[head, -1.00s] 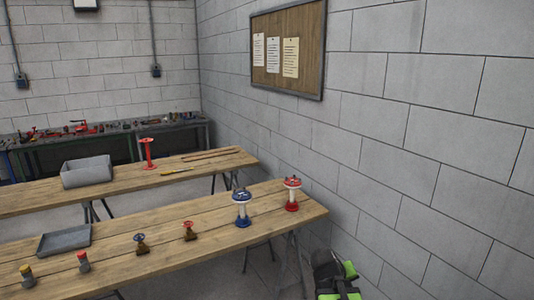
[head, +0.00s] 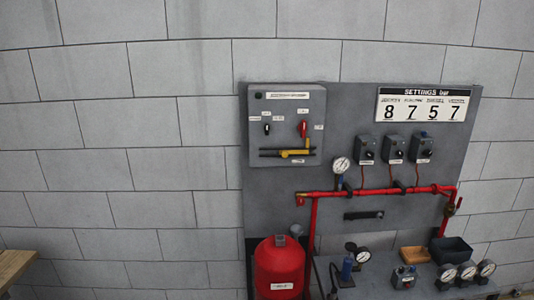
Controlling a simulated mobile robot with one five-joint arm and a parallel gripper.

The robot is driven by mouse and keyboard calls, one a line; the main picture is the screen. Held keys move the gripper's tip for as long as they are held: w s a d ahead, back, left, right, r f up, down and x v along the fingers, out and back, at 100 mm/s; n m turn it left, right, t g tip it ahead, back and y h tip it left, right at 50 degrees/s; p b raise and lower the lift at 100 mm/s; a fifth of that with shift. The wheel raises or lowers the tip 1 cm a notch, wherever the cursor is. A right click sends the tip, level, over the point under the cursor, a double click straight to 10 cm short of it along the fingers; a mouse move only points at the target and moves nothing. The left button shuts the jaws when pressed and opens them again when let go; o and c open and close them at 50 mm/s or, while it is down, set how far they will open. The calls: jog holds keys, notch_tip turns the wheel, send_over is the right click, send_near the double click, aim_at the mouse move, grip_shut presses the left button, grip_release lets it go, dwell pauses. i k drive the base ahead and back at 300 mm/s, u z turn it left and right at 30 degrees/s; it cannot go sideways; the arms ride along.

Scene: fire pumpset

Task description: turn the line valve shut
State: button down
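A red pipe (head: 375,192) runs level across a grey backboard (head: 225,210) and turns down at both ends. A small brass-coloured fitting (head: 453,207) sits at its right end, and another small fitting (head: 300,198) is at its left end. Both are too small to tell which is the line valve or how its handle stands. My gripper is not in view.
A red tank (head: 280,270) stands below the pipe's left end. A grey box (head: 270,108) has a red switch and yellow handle. Gauges (head: 448,272), a dark bin (head: 452,250) and an orange tray (head: 414,253) sit on the low bench. A wooden table corner (head: 14,265) is at left.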

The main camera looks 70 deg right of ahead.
aim_at(459, 202)
jog(key=u, duration=5.35)
jog(key=i, duration=0.15)
jog(key=u, duration=1.7)
jog(key=i, duration=4.75)
